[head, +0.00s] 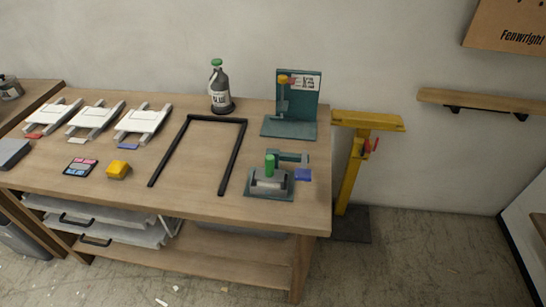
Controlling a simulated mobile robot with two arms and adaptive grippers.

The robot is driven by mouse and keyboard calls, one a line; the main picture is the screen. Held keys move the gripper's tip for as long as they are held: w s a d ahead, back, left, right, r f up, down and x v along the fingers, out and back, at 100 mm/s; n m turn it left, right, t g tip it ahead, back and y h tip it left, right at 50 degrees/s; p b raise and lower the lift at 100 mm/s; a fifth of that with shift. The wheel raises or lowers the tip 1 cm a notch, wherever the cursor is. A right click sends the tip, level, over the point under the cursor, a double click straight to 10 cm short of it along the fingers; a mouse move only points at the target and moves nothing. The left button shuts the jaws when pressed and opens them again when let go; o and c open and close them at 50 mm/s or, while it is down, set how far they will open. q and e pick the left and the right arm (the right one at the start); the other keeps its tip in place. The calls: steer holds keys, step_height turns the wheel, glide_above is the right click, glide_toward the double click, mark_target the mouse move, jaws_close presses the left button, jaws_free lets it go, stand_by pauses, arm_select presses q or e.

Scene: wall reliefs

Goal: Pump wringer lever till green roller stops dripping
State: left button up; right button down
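A small teal device (257,193) with a pale horizontal roller stands at the front right of the workbench; it looks like the wringer. A green cylinder (269,165), perhaps the green roller, shows upright at its back. A teal bar (291,156), which may be the lever, extends right behind the cylinder. A blue block-like part (303,175) is at the device's right side. At this size I cannot tell whether anything drips. Neither of my grippers is in view.
The workbench (190,205) holds a black frame (232,157), a yellow block (118,170), a dark bottle (220,92), several white racks (142,122) and a teal upright stand (297,98). A yellow post (352,170) stands beside its right end. The floor (430,255) farther right is mostly clear.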

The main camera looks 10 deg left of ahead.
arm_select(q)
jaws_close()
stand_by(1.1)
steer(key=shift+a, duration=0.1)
